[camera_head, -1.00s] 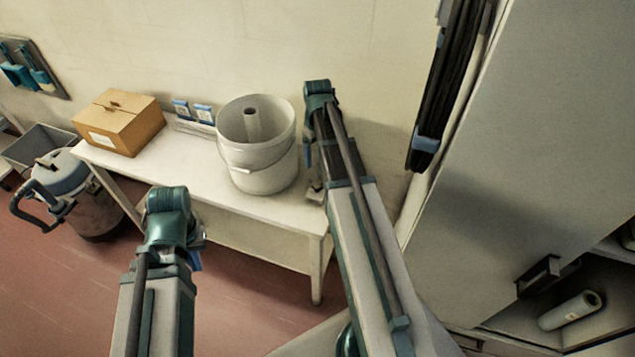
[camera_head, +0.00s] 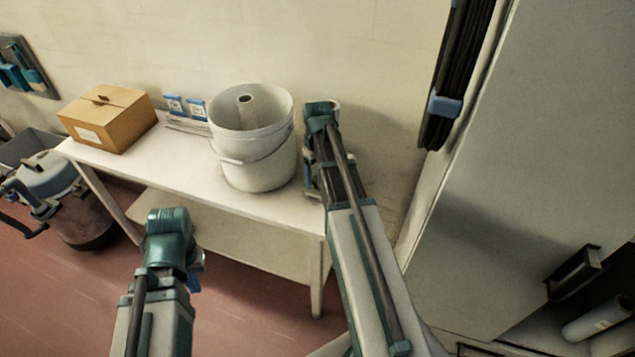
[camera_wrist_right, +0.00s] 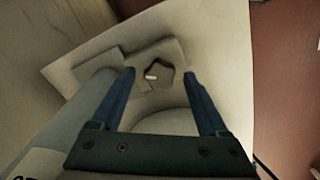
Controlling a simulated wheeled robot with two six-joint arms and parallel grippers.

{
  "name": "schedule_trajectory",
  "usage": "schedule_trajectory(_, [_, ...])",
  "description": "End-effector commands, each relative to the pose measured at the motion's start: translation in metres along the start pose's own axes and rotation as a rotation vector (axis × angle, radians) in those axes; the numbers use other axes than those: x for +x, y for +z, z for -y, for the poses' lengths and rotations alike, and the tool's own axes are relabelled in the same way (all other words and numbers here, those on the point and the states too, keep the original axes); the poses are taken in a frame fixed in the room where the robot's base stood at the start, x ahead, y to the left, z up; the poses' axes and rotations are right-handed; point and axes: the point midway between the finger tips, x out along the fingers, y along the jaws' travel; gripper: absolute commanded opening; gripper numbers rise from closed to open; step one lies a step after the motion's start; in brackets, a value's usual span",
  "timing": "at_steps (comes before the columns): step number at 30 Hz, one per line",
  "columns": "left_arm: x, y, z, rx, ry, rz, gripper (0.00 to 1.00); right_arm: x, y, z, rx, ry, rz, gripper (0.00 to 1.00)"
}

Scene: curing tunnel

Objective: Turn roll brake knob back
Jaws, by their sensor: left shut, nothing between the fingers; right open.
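In the right wrist view a dark, lobed knob (camera_wrist_right: 158,77) with a pale mark sits on a light plate-like fitting (camera_wrist_right: 98,66). My right gripper (camera_wrist_right: 159,73) is open, with one blue finger on each side of the knob. I cannot tell whether either finger touches it. In the head view the knob is hidden behind my right wrist, above the right end of the bench. My left gripper (camera_head: 195,272) is mostly hidden by its own wrist. It is shut and empty, in front of the bench.
A white bench (camera_head: 180,165) carries a cardboard box (camera_head: 118,125) and a grey bucket (camera_head: 255,165) left of my right arm. A drum-like vacuum (camera_head: 75,200) stands at the left. A large cabinet panel (camera_head: 500,190) with a dark handle (camera_head: 573,272) closes off the right.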

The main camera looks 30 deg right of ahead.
Motion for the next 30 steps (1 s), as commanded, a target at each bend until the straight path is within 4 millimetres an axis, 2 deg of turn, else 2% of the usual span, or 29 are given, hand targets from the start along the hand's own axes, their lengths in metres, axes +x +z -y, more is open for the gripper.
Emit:
schedule_trajectory(8, [0.0009,0.0,-0.0001,0.0,0.0,0.0,0.0,0.0009,0.0,0.0,0.0,0.0,0.0,0.78])
schedule_trajectory(21, [0.0009,0.0,-0.0001,0.0,0.0,0.0,0.0,0.001,0.0001,0.0,0.0,0.0,0.0,0.0])
schedule_trajectory(30, [0.001,0.0,-0.0001,0.0,0.0,0.0,0.0,0.001,0.0,0.0,0.034,0.0,0.0,0.0])
